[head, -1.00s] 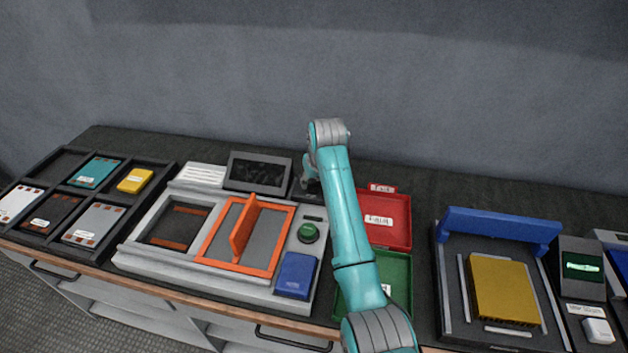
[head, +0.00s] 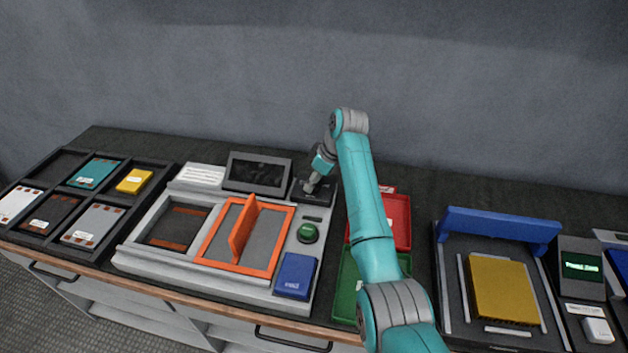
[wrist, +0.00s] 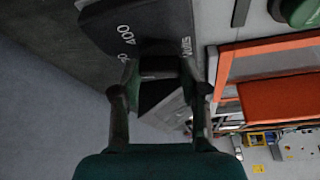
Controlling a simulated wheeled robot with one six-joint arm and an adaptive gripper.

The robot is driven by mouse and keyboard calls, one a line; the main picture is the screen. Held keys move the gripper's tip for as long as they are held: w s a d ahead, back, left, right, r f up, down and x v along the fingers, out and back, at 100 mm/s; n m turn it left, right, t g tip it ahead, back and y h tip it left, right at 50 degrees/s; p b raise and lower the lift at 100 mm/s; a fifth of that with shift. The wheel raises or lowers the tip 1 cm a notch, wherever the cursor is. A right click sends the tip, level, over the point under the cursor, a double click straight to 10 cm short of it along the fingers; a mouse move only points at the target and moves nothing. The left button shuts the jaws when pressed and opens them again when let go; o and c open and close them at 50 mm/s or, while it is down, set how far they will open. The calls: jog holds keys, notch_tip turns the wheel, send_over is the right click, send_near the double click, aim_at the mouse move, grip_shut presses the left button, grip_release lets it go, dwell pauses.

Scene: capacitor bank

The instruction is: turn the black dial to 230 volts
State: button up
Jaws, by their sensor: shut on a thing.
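My gripper (head: 311,184) reaches down over the small black panel (head: 325,192) at the back right corner of the grey station. In the wrist view my gripper (wrist: 160,78) has one finger on each side of the black dial (wrist: 158,66) and is shut on it. The panel in the wrist view (wrist: 115,22) carries white markings. "400" is legible, and another number beside it is partly covered by a finger. Which mark the dial points to cannot be told.
The station holds a dark display (head: 257,173), an orange frame with an upright orange flap (head: 243,228), a green button (head: 308,233) and a blue block (head: 296,274). Red (head: 399,222) and green (head: 347,288) trays lie right of it, partly behind my arm.

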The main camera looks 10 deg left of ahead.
jog(key=shift+n+g, duration=0.4)
jog(key=shift+n, duration=0.8)
jog(key=o, duration=1.1)
jog(key=shift+w, duration=0.1)
jog(key=shift+o, duration=0.2)
jog(key=v, duration=1.2)
jog(key=shift+w+d+f, duration=0.1)
